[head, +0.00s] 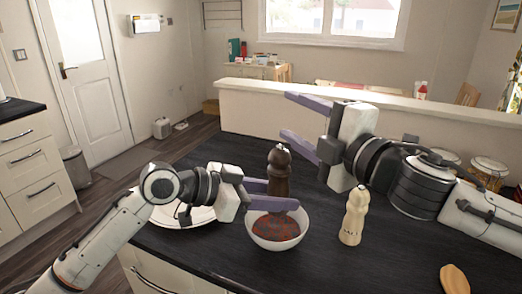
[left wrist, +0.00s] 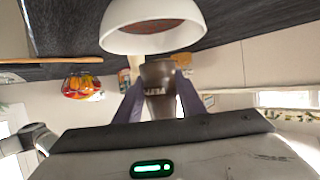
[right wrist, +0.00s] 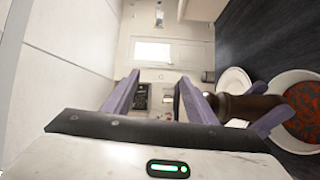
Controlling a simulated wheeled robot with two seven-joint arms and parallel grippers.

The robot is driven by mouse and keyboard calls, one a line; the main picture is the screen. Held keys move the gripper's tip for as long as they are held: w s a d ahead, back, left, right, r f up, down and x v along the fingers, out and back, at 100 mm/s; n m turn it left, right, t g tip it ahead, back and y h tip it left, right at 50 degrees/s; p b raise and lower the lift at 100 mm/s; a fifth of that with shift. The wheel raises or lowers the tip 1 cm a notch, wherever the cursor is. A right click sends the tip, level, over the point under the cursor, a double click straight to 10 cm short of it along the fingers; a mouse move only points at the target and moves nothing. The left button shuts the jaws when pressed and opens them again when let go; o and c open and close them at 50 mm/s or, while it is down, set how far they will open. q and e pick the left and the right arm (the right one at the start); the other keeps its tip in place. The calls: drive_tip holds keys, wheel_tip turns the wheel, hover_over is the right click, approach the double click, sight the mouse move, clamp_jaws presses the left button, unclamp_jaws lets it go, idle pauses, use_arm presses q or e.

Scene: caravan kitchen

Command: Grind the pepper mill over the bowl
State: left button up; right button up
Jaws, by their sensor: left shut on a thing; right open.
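The dark brown pepper mill (head: 279,165) stands upright above the white bowl (head: 256,236), which holds reddish-brown food. My left gripper (head: 272,194) is shut around the mill's lower body; the left wrist view shows the mill (left wrist: 160,82) between both fingers near the bowl (left wrist: 150,42). My right gripper (head: 287,116) is open and empty, above and beside the mill's top. In the right wrist view the mill (right wrist: 245,107) lies outside my right fingers, to their right, with the bowl (right wrist: 296,144) beyond it.
A cream mill (head: 353,216) stands on the dark counter (head: 320,262) right of the bowl. A white plate (head: 180,218) lies partly under my left arm. Glass jars (head: 489,172) stand at the right, and a wooden item (head: 454,280) lies at the front right. A low wall (head: 255,110) runs behind.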

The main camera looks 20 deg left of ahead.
sight(289, 159)
drive_tip(key=s+d+f+m+g+y, duration=0.1)
drive_tip(key=f+m+g, duration=0.1)
drive_tip(key=s+d+f+m+g+y, duration=0.1)
drive_tip(key=d+f+m+g, duration=0.1)
drive_tip(key=m, duration=0.1)
drive_tip(key=s+d+f+m+g, duration=0.1)
drive_tip(key=d+f+m+g, duration=0.1)
drive_tip(key=g, duration=0.1)
drive_tip(key=shift+s+d+f+m+y, duration=0.25)
drive_tip(key=shift+m+y, duration=0.15)
drive_tip(key=shift+s+a+f, duration=0.1)
drive_tip(key=shift+a+f, duration=0.1)
drive_tip(key=x, duration=1.1)
drive_tip(key=shift+a, duration=0.25)
drive_tip(key=shift+c, duration=0.6)
drive_tip(key=c, duration=1)
